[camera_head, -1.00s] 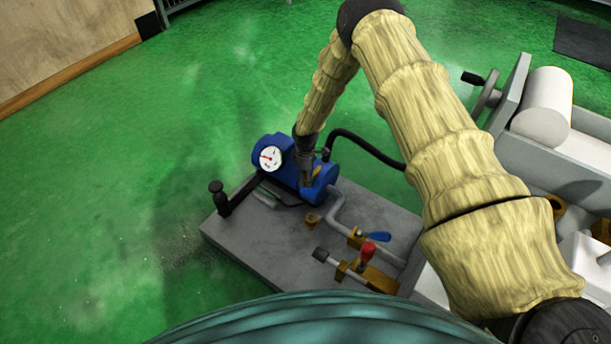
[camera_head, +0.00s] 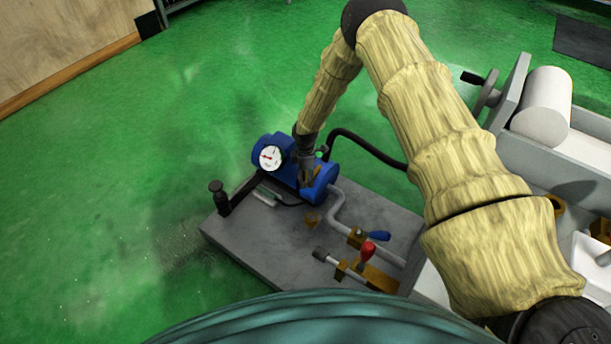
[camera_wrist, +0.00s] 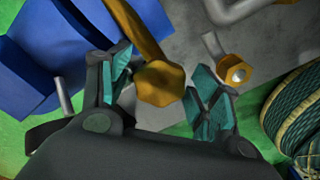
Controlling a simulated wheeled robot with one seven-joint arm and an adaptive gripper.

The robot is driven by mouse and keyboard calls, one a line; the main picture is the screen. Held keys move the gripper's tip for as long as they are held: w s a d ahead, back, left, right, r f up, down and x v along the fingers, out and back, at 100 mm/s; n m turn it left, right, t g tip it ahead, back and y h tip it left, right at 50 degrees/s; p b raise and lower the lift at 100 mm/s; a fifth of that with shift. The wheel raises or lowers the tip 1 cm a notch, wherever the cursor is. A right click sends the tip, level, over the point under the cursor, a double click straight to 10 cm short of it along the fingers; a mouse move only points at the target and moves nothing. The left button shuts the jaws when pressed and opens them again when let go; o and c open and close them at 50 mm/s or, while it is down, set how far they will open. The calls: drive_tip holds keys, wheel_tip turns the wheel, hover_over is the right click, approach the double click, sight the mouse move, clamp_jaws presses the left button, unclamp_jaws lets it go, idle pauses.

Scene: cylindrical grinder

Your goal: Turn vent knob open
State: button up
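A brass, many-sided knob (camera_wrist: 160,84) on a brass stem shows in the middle of the wrist view; it appears to be the vent knob. My gripper (camera_wrist: 162,90) has its two teal-padded fingers apart, one on each side of the knob. Narrow gaps seem to separate the pads from it. In the head view my gripper (camera_head: 306,180) points down at the blue pump body (camera_head: 322,184), and my fingers largely hide the knob there. The knob's turned position cannot be read.
A round gauge (camera_head: 270,158) sits on the pump's left. A grey base plate (camera_head: 250,247) carries a bent pipe (camera_head: 342,204), a blue-handled valve (camera_head: 379,236) and a red-handled valve (camera_head: 367,251). A black hose (camera_head: 370,147) runs right. A brass fitting (camera_wrist: 235,72) lies close to my right finger.

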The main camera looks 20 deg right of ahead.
idle(0.3)
wheel_tip(320, 180, up, 12)
idle(0.7)
idle(0.4)
